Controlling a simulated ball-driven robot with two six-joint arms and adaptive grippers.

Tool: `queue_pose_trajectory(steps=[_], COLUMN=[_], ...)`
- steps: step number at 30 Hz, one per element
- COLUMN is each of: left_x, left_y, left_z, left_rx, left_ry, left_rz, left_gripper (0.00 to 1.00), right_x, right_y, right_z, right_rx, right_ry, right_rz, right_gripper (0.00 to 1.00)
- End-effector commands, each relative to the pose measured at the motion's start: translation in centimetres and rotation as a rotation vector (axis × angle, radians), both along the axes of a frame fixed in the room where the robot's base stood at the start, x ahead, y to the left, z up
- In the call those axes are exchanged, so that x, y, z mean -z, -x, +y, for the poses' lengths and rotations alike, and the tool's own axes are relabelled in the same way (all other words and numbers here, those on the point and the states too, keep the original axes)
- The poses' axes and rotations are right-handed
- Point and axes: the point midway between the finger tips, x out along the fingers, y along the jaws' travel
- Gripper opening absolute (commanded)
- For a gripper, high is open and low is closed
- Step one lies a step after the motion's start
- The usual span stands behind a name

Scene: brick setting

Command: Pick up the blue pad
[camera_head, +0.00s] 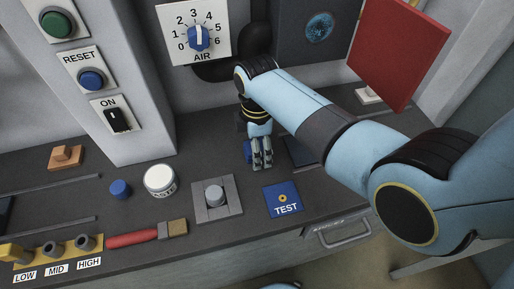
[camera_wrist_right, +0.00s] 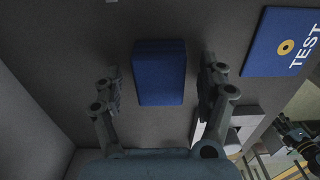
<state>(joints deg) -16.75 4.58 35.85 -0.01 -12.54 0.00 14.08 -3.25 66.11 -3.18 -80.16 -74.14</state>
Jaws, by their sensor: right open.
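The blue pad (camera_wrist_right: 160,72) is a small dark blue block on the dark grey counter. In the right wrist view it lies between the two fingers of my right gripper (camera_wrist_right: 160,88), with a gap on each side. My right gripper is open and empty. In the head view my right gripper (camera_head: 262,163) points down at the counter and hides most of the pad (camera_head: 247,150). In the right wrist view a dark jointed shape (camera_wrist_right: 300,140) at the right edge looks like my left gripper; its fingers are unclear.
A blue TEST plate (camera_head: 283,199), a grey plate with a round knob (camera_head: 215,195), a white-lidded jar (camera_head: 160,180), a blue cylinder (camera_head: 120,189) and a red-handled brush (camera_head: 145,235) are on the counter. A grey pillar (camera_head: 130,90) and a red panel (camera_head: 400,50) stand behind.

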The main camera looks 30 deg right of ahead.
Motion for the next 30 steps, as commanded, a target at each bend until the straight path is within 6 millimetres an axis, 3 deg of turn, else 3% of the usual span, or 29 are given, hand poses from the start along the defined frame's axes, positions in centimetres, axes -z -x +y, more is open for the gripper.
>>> queue_pose_trajectory(steps=[2,7,16,25,30], left_x=[0.0,0.1,0.1,0.1,0.0], left_y=[0.6,1.5,1.3,0.9,0.9], left_z=[0.0,0.0,0.0,0.0,0.0], left_rx=[-0.001,-0.001,0.0,-0.001,-0.001], left_ry=[0.0,0.0,-0.001,0.0,0.0], left_rz=[0.009,0.022,0.019,0.013,0.013], left_gripper=[0.38,0.38,0.38,0.38,0.38], right_x=[0.0,0.0,0.0,-0.3,-1.9], right_y=[0.0,0.0,0.0,0.0,-0.1], right_z=[0.0,0.0,0.0,0.0,0.0], right_rx=[0.0,0.0,0.0,0.0,0.0], right_ry=[0.0,0.0,0.001,0.0,0.001], right_rz=[0.0,0.0,0.001,0.0,-0.002], right_gripper=[0.75,0.54,0.15,0.15,0.15])
